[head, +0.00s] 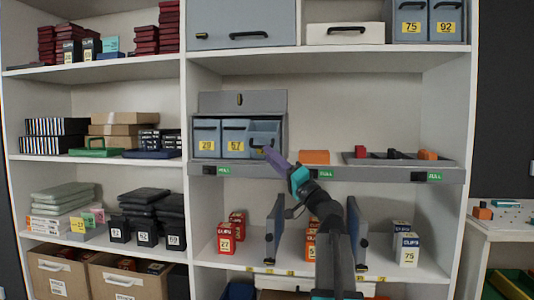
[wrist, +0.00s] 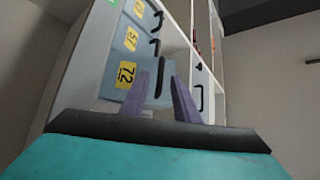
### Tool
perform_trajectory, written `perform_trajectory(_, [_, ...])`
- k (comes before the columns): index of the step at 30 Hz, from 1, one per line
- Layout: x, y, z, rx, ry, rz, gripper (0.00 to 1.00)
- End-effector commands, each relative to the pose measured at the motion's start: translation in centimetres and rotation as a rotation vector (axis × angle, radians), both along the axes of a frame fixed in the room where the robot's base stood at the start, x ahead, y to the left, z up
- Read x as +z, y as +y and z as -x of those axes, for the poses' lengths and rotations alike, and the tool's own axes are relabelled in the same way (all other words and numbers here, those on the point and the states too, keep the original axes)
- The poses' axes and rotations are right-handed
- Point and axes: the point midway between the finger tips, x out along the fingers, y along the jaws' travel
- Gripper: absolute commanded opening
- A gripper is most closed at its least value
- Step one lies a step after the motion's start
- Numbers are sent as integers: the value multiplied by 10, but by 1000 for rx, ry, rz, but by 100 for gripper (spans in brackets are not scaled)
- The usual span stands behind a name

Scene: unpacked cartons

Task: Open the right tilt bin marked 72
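A grey unit of three blue-grey tilt bins stands on the middle shelf. The right bin marked 72 (head: 264,128) is partly covered by my gripper in the head view. In the wrist view the bin marked 72 (wrist: 112,82) is nearest, with its yellow label and a dark handle (wrist: 158,80) readable. My gripper (head: 267,151) is at the front of this bin. In the wrist view its two purple fingers (wrist: 161,78) are apart, with the handle showing between them. I cannot tell whether they touch it, or whether the bin is slightly tilted.
The bin marked 57 (head: 235,137) and the leftmost bin (head: 207,138) are beside it. An orange block (head: 314,157) and a grey tray (head: 353,160) lie to the right on the same shelf. Small red boxes (head: 226,238) stand below.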

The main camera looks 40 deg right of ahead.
Motion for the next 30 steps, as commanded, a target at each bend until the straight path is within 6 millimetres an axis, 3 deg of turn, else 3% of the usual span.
perform_trajectory(18, [-43,-7,71,-2,1,0,28])
perform_trajectory(30, [-51,-9,83,-1,1,0,28])
